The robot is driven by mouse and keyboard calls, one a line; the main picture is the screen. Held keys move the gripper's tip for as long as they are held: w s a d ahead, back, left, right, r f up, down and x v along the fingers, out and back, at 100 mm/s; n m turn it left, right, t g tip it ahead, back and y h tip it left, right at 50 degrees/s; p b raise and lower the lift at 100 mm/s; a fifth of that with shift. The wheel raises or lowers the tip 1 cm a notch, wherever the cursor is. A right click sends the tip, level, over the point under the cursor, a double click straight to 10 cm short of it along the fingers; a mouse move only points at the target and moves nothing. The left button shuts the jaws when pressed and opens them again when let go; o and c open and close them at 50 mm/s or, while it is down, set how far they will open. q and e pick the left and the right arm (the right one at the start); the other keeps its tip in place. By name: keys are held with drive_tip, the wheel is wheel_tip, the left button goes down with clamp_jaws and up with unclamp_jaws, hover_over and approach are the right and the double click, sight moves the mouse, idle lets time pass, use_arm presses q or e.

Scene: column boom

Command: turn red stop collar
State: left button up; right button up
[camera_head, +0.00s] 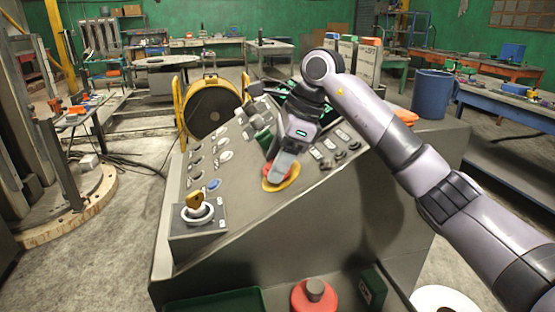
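The red stop collar (268,169) sits on a yellow-orange ring (284,186) on the sloped face of the grey console (250,222). My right gripper (276,178) comes down over it from the upper right and covers most of the red part. Its fingers look close together at the collar, but I cannot tell whether they grip it. My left gripper is not in view.
Buttons, including a blue one (213,185), line the left side. A red round-topped object (314,296) and a green tray (215,301) lie at the front. A blue bin (433,94) stands behind right.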

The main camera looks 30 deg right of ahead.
drive_tip(key=shift+c, duration=0.7)
